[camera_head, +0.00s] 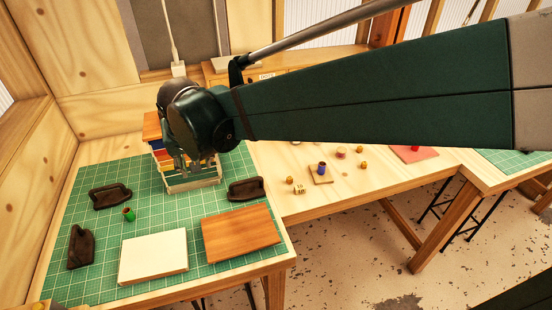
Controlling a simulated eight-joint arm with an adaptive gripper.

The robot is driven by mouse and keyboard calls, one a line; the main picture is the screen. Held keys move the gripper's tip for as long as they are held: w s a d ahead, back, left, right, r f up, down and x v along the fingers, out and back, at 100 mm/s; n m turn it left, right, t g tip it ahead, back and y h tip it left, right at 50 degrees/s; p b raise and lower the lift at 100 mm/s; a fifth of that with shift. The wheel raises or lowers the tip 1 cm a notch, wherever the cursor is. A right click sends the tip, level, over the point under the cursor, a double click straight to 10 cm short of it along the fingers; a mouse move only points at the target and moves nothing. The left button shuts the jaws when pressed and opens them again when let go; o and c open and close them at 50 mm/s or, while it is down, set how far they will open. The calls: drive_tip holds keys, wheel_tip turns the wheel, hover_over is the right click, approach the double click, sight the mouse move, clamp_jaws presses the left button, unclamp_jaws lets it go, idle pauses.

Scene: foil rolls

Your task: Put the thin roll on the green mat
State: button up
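A green mat (150,228) with white grid lines covers much of the left table. A small green roll (129,215) with a reddish top stands upright on it. A blue roll (321,168) stands on a small wooden square on the middle bench. A small red item (415,149), perhaps a roll, is on a pink mat, partly hidden by my arm. I cannot tell which roll is the thin one. My gripper (186,168) hangs in front of a multicoloured stack at the back of the left table. Its fingers are small and unclear against the stack.
Dark brown blocks with handles (111,196) (80,247) (246,189), a white board (153,256) and a brown board (240,233) lie on the green mat. The multicoloured stack (197,184) stands at its back. Small brass pieces (365,164) and a cube (299,188) sit on the bench.

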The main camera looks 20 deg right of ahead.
drive_tip(key=s+d+f+t, duration=0.1)
drive_tip(key=s+d+t, duration=0.1)
drive_tip(key=s+d, duration=1.8)
drive_tip(key=d, duration=0.4)
drive_tip(key=shift+h, duration=0.3)
drive_tip(key=shift+s+f, duration=0.1)
drive_tip(key=shift+f, duration=0.05)
